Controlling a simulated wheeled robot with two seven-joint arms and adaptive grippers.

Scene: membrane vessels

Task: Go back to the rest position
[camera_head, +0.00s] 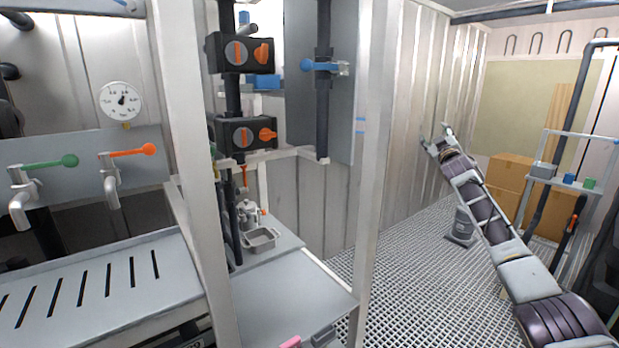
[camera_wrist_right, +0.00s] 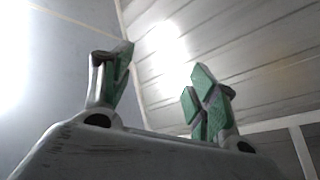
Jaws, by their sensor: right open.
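My right arm reaches up from the bottom right in the head view, and my right gripper (camera_head: 435,138) is raised in front of the corrugated wall. Its two fingers are spread apart with nothing between them. In the right wrist view the gripper (camera_wrist_right: 160,90) shows two fingers with green pads, wide apart and empty, with wall and ceiling panels behind them. My left gripper is in neither view.
On the left are a slotted metal tray (camera_head: 100,290), a green-handled tap (camera_head: 45,165), an orange-handled tap (camera_head: 128,155) and a gauge (camera_head: 121,100). A white post (camera_head: 372,180) stands mid-view. Cardboard boxes (camera_head: 508,172) and a small shelf (camera_head: 565,180) are behind my right arm. Grated floor (camera_head: 420,270) is open.

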